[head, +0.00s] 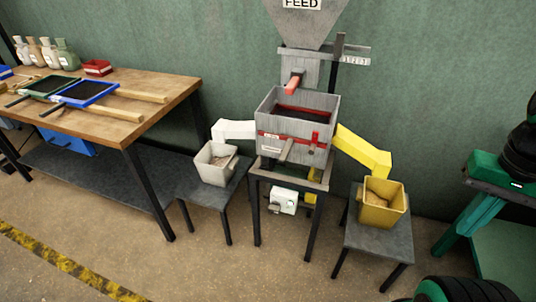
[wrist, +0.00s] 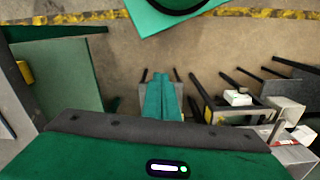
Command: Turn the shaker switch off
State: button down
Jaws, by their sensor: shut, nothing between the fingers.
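The shaker (head: 292,125) is a grey box with a red band, on a dark-legged stand below the feed hopper. Under it hangs a small white box (head: 283,201) with a dark knob or switch on its face. The switch position is too small to read. A similar white box shows in the wrist view (wrist: 238,97), to the right of my gripper. My gripper (wrist: 161,79) has two teal fingers shut together with nothing between them, pointing down over the floor, apart from the white box. In the head view, only green and black parts of my arm show at the right.
A white chute and grey bin (head: 214,165) stand left of the shaker. A yellow chute (head: 362,151) leads to a yellow bin (head: 382,204) on a low stool at right. A workbench (head: 150,90) with sieves is at left. The floor in front is clear.

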aim_at(275, 207)
jog(key=u, duration=1.45)
jog(key=k, duration=0.75)
jog(key=z, duration=0.45)
jog(key=i, duration=1)
